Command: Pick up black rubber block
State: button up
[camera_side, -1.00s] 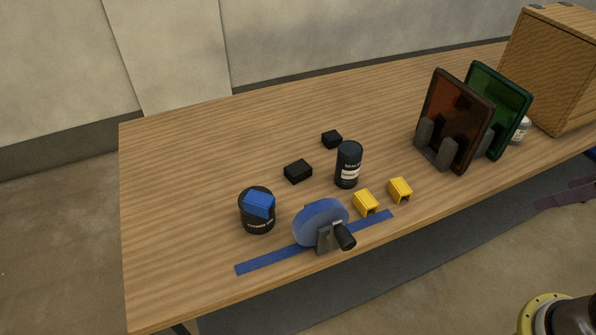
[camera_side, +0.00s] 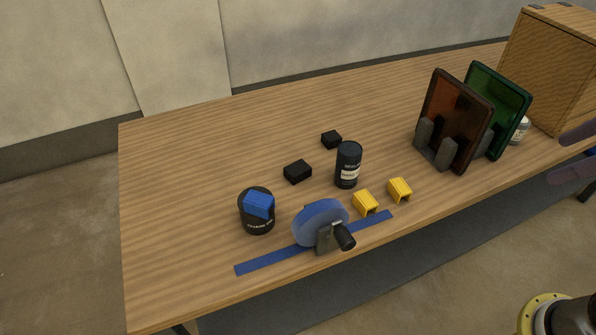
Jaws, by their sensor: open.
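Two small black blocks lie flat on the wooden table (camera_side: 190,190). The larger one, a black block (camera_side: 298,171), is left of the dark bottle; the smaller black block (camera_side: 332,139) lies farther back. I cannot tell from the picture which is rubber.
A dark bottle (camera_side: 348,165) stands close to the blocks. A black can (camera_side: 257,216) with a blue piece on top, a blue disc on a stand (camera_side: 320,222) and two yellow pieces (camera_side: 365,203) are in front. Orange (camera_side: 458,118) and green panels (camera_side: 508,98) and a wooden box (camera_side: 552,75) stand right.

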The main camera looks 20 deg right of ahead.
jog(key=w+a+r+n+g+y, duration=0.1)
jog(key=w+a+r+n+y, duration=0.35)
jog(key=w+r, duration=0.75)
jog(key=w+a+f+n+g+y, duration=0.1)
jog(key=w+a+n, duration=0.25)
jog(key=w, duration=0.55)
jog(key=w+a+f+n+g+y, duration=0.15)
jog(key=w+n, duration=0.35)
jog(key=w, duration=0.5)
jog(key=w+f+n+g+y, duration=0.2)
jog(key=w+f+n+g, duration=0.1)
jog(key=w+f, duration=1.05)
jog(key=m+g+y, duration=0.1)
jog(key=m+g, duration=0.1)
send_near(299, 167)
jog(key=v, duration=0.3)
jog(key=shift+s+d+t, duration=0.2)
jog(key=shift+s+t, duration=0.05)
jog(key=shift+a+f, duration=0.1)
jog(key=shift+f, duration=0.05)
jog(key=x, duration=1.3)
jog(key=shift+s+a, duration=0.1)
jog(key=shift+a, duration=0.2)
grip_shut()
